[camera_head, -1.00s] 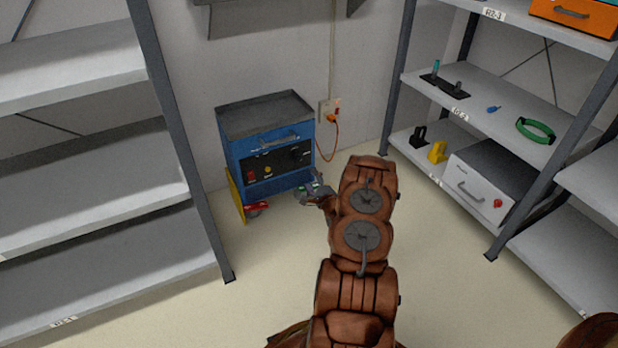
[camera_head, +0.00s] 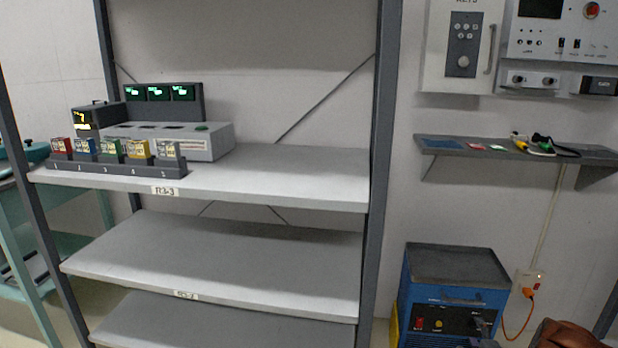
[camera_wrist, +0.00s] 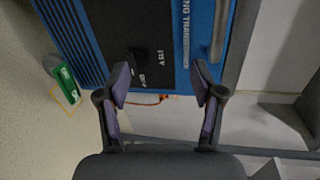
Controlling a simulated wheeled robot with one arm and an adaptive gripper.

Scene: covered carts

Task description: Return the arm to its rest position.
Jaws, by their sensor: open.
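My gripper (camera_wrist: 161,78) is open and empty in the wrist view, its two purple-grey fingers spread apart. The blue unit (camera_wrist: 205,22) with a dark front panel fills the upper part of that view, close beyond the fingertips; I cannot tell whether they touch it. In the head view the blue unit (camera_head: 455,296) stands on the floor at the lower right, against the wall. The rest of my arm is out of that view.
A grey shelf rack (camera_head: 270,176) stands left of the blue unit, with a row of coloured blocks (camera_head: 112,150) on its upper shelf. A wall shelf (camera_head: 500,146) with small items hangs above the unit. An orange cable (camera_head: 527,305) runs from the wall socket beside it.

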